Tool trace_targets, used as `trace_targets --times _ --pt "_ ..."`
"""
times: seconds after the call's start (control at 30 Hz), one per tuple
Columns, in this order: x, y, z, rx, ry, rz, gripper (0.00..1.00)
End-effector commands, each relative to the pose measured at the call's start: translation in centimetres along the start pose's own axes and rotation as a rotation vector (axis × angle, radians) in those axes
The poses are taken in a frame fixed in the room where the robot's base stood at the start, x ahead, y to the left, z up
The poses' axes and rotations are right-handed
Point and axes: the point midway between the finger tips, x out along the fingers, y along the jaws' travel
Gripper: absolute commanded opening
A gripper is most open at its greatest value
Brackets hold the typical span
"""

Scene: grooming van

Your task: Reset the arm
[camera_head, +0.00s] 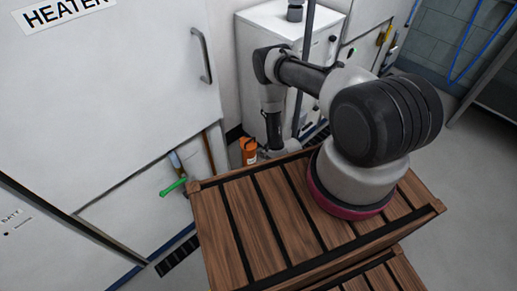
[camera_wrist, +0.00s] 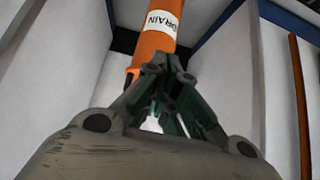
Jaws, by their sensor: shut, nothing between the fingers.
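My arm (camera_head: 310,78) reaches out from its base on the slatted wooden top and bends down beyond its far edge. My gripper (camera_wrist: 168,62) is shut and empty in the wrist view, its fingers drawn together. In the head view the gripper end is low behind the wooden top and partly hidden. An orange cylinder labelled DRAIN (camera_wrist: 152,45) lies just beyond the fingertips in the wrist view. It also shows in the head view (camera_head: 248,152), left of the wrist. I cannot tell whether the fingers touch it.
A white panel labelled HEATER (camera_head: 110,80) with a grey handle (camera_head: 201,55) stands at left. A green lever (camera_head: 173,187) sits low on the wall. A white cabinet (camera_head: 262,30) stands behind the arm. Open grey floor (camera_head: 460,200) lies at right.

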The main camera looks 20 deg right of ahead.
Motion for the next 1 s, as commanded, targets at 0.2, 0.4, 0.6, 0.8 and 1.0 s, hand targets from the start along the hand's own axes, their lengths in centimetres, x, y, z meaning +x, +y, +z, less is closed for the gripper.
trace_targets --times 0.2,0.4,0.6,0.8,1.0 --pt "-1.3 0.0 3.3 0.002 -0.004 0.001 0.00" --pt "-1.7 0.0 4.2 0.002 -0.001 0.000 0.00" --pt "-1.8 -0.1 4.5 0.007 -0.011 -0.002 0.00" --pt "-2.8 -1.0 9.8 0.046 -0.228 -0.027 0.00" --pt "-7.7 -2.8 16.8 0.106 -0.547 -0.057 0.00"
